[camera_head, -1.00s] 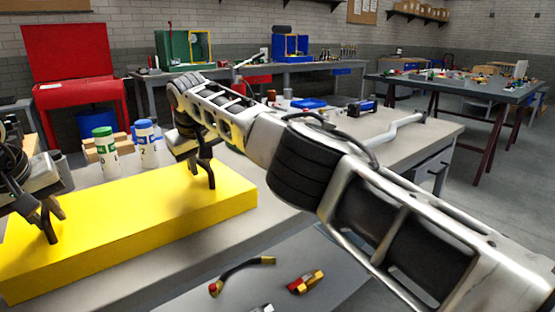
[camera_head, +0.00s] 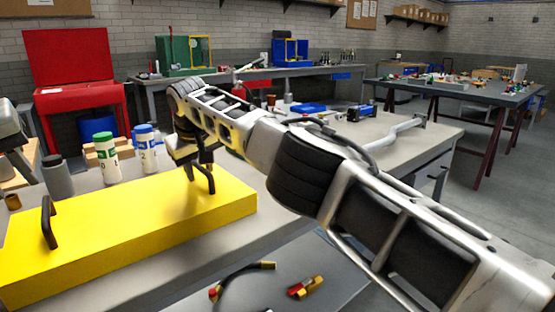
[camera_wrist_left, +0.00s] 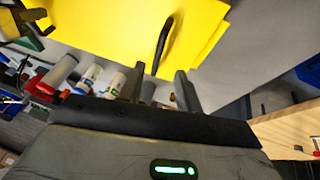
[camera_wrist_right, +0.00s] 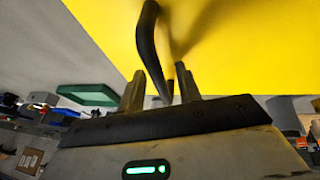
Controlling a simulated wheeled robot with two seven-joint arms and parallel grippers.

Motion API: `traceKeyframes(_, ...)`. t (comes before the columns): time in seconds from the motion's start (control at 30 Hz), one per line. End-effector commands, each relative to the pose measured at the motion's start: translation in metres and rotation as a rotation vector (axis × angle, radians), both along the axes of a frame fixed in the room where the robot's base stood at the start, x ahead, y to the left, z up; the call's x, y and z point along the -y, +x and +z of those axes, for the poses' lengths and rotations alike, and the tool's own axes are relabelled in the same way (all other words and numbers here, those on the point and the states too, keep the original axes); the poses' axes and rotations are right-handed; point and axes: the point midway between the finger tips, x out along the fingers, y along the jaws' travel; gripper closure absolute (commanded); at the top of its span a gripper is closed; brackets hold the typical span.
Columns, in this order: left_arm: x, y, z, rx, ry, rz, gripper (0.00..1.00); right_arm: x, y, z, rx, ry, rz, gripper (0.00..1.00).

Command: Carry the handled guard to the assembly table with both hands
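The handled guard is a long yellow box (camera_head: 130,235) lying on the grey bench, with two black handles on top. Its left handle (camera_head: 47,222) stands free in the head view. My left gripper is out of the head view; in the left wrist view its fingers (camera_wrist_left: 158,88) are apart and empty, with the handle (camera_wrist_left: 164,42) beyond them. My right gripper (camera_head: 190,160) is just above the right handle (camera_head: 208,178). In the right wrist view its fingers (camera_wrist_right: 160,88) are apart, with the handle (camera_wrist_right: 148,40) reaching the gap between them; contact cannot be told.
White bottles with green (camera_head: 104,158) and blue (camera_head: 146,148) caps and a grey cylinder (camera_head: 57,177) stand behind the guard. A hose (camera_head: 240,276) and a red-yellow part (camera_head: 306,287) lie in front. Another table (camera_head: 455,90) with small parts stands at the back right.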

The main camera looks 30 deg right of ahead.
Motion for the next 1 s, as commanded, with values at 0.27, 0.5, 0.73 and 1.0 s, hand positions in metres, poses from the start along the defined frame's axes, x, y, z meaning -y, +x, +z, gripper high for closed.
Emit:
traceKeyframes(0.27,-0.002,-0.005,0.011,-0.001,-0.001,0.001,0.66,-0.002,-0.003,0.008,-0.001,0.001,0.004,0.66)
traceKeyframes(0.5,-0.002,-0.005,0.011,-0.001,-0.001,0.001,0.66,-0.006,-0.022,0.050,0.005,0.002,0.004,0.66)
traceKeyframes(0.73,-0.001,-0.005,0.011,-0.001,0.000,0.000,0.66,-0.010,-0.040,0.090,0.003,0.001,0.001,0.66)
traceKeyframes(1.0,-0.001,-0.005,0.011,-0.001,0.000,0.000,0.66,-0.012,-0.049,0.109,0.000,0.000,0.000,0.66)
